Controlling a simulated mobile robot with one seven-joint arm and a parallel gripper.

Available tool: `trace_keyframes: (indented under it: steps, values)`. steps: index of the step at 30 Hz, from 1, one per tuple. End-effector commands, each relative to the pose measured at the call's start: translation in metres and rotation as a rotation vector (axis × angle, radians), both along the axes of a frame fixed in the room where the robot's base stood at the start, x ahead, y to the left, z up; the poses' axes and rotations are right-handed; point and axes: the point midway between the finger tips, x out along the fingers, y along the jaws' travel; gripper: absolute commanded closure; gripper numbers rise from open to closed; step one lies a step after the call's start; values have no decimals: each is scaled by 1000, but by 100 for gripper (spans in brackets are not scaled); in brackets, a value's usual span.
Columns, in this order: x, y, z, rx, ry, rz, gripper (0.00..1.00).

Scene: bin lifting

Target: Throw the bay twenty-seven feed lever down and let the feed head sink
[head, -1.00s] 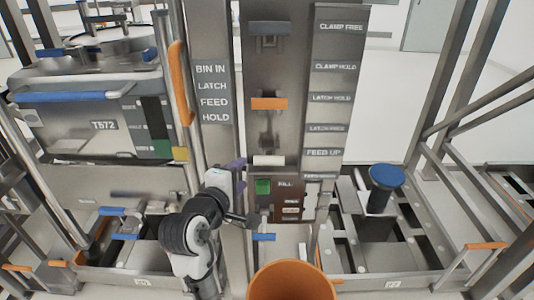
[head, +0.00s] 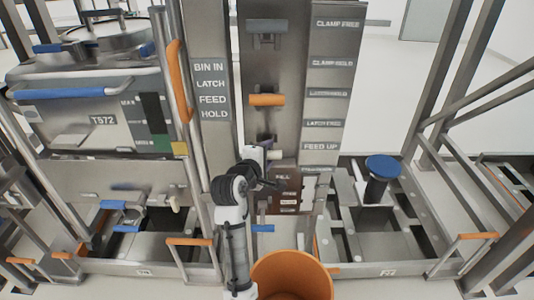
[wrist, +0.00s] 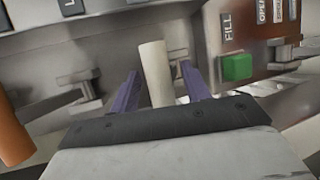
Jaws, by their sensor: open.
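The cream lever handle (wrist: 153,72) stands between the two purple fingers of my gripper (wrist: 160,70) in the wrist view, with a visible gap to the right finger; contact with the left one is unclear. My gripper is open. In the head view my gripper (head: 270,148) is at the panel column, left of the FEED UP label (head: 321,146), and largely hides the handle. The label below FEED UP is too small to read. I cannot pick out the feed head for certain.
An orange lever handle (head: 267,100) is above my gripper on the column. A brown FILL panel (head: 287,200) is just below; its green button (wrist: 236,67) is close right in the wrist view. An orange bin (head: 292,278) stands below. A blue-topped post (head: 382,165) is right.

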Motion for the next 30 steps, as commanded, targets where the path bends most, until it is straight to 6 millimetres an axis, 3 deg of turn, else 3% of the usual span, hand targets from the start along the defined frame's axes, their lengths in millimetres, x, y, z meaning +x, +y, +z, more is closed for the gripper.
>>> trace_keyframes:
  steps: [9, 20, 30]
  values:
    - [2, -1, -1, 1, 0, 1, 54]
    - [2, -1, -1, 0, 0, 1, 100]
    - [1, -1, -5, 1, -17, 0, 100]
